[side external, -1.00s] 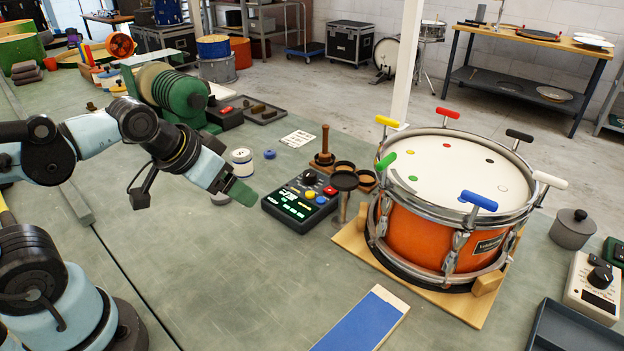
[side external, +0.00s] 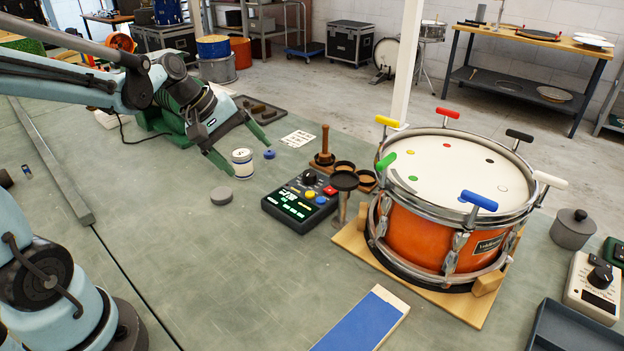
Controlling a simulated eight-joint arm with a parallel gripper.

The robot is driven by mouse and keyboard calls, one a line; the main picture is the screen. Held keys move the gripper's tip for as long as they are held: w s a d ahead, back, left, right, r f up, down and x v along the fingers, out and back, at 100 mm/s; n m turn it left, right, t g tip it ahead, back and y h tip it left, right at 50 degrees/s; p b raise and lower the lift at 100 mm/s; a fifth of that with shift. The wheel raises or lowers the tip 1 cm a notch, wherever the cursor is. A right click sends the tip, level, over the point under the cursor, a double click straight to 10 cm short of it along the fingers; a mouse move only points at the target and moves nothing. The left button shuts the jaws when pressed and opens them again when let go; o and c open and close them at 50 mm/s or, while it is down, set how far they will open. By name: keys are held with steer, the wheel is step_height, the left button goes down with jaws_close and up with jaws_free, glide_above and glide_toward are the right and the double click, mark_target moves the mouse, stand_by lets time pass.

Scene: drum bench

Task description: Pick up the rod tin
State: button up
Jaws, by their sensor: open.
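A small white tin with blue bands (side external: 242,163) stands upright on the bench, left of the black control box; it looks like the rod tin, though I cannot read its label. My gripper (side external: 250,158) has two green fingers spread apart and points down toward the right. The left fingertip is near the tin's left side and the right fingertip is beyond it, up and to the right. The tin shows in the gap between them. I cannot tell whether a finger touches it.
A blue disc (side external: 269,154) lies just right of the tin, and a grey puck (side external: 221,195) lies in front. The control box (side external: 300,203), a wooden stand with dark cups (side external: 343,181) and the orange drum (side external: 425,240) are to the right.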

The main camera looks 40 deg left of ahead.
steer(key=w+a+f+n+t+h, duration=0.2)
steer(key=w+a+f+n+h, duration=0.15)
steer(key=a+n, duration=0.65)
steer(key=n+t+h, duration=0.2)
steer(key=n+t, duration=0.1)
steer(key=n, duration=0.2)
glide_toward(243, 164)
steer(key=a, duration=0.2)
steer(key=a+f, duration=0.1)
steer(key=shift+w+a, duration=0.25)
steer(key=shift+a, duration=0.15)
steer(key=shift+f, duration=0.2)
steer(key=x, duration=0.6)
steer(key=shift+w+d, duration=0.1)
steer(key=shift+d, duration=0.05)
steer(key=shift+x, duration=2.7)
steer(key=shift+d, duration=0.2)
steer(key=c, duration=1.2)
